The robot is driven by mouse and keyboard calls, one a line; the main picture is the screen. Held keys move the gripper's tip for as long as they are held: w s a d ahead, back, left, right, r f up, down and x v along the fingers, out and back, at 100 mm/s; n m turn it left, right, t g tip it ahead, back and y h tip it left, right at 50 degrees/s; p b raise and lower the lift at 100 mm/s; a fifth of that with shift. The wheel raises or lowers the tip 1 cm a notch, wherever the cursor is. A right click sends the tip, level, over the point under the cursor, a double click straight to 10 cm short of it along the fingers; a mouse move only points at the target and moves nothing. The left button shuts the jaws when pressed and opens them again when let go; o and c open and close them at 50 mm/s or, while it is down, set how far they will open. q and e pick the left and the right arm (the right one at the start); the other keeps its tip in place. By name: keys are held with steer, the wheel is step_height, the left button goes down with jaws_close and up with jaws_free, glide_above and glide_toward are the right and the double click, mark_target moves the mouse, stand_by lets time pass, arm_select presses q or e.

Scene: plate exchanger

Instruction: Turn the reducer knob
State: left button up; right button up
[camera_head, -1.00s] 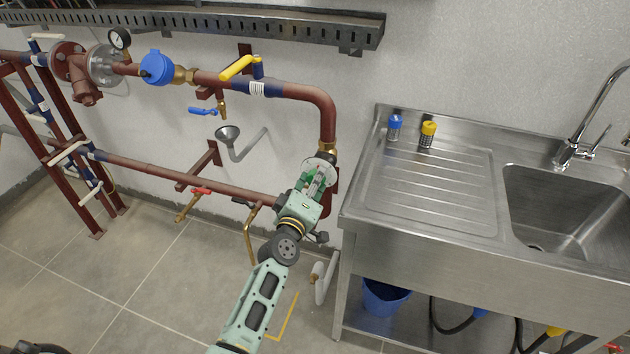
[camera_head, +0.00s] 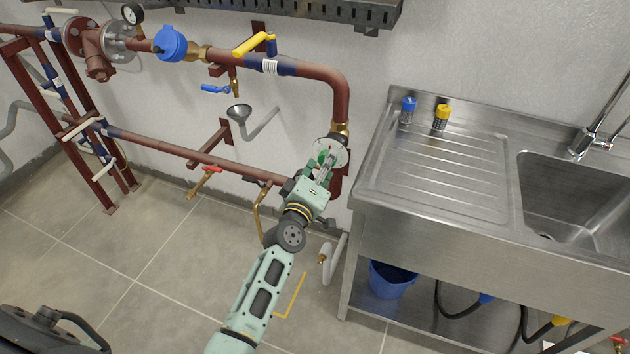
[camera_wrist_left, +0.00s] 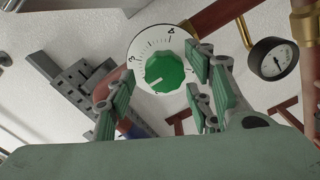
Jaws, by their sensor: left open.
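The reducer knob (camera_wrist_left: 166,72) is round and green, on a white dial (camera_wrist_left: 178,43) with black marks and numbers, in the left wrist view. A white line on the knob points to the lower left. In the head view the pale dial (camera_head: 334,148) sits at the lower right pipe bend, partly hidden by my gripper. My left gripper (camera_head: 321,168) is open in front of the dial. In the left wrist view its fingers (camera_wrist_left: 160,84) stand on either side of the knob; I cannot tell whether they touch it. My right gripper is not in view.
A steel sink unit (camera_head: 440,180) stands close to the right of the gripper. Red pipes (camera_head: 190,152) run along the wall to the left, with a yellow-handled valve (camera_head: 250,44) above. A pressure gauge (camera_wrist_left: 273,59) shows in the left wrist view.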

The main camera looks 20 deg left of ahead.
arm_select(q)
steer(key=s, duration=1)
steer(key=shift+a, duration=0.15)
steer(key=s+d+f+m+g, duration=0.1)
steer(key=s+f+m+g, duration=0.3)
steer(key=f, duration=0.7)
steer(key=s+d+f+m+g+h, duration=0.1)
steer(key=s+f, duration=0.4)
steer(key=f, duration=0.6)
steer(key=s+d+f+m+g, duration=0.1)
steer(key=s+f+m+g, duration=0.3)
steer(key=f, duration=0.7)
steer(key=s+a+f+m+g, duration=0.2)
steer(key=s+f, duration=0.4)
steer(key=s, duration=0.6)
steer(key=s+a+f+m+g+y, duration=0.1)
steer(key=s+a+f+m+g, duration=0.1)
steer(key=s+f, duration=0.5)
steer(key=s+a+f+m+g, duration=0.1)
steer(key=s+f+g, duration=0.3)
steer(key=s, duration=1.3)
step_height(320, 180, down, 3)
steer(key=shift+s+a+r+m+y, duration=0.2)
steer(key=shift+a+m+y, duration=0.15)
steer(key=shift+a, duration=0.5)
steer(key=shift+c, duration=0.2)
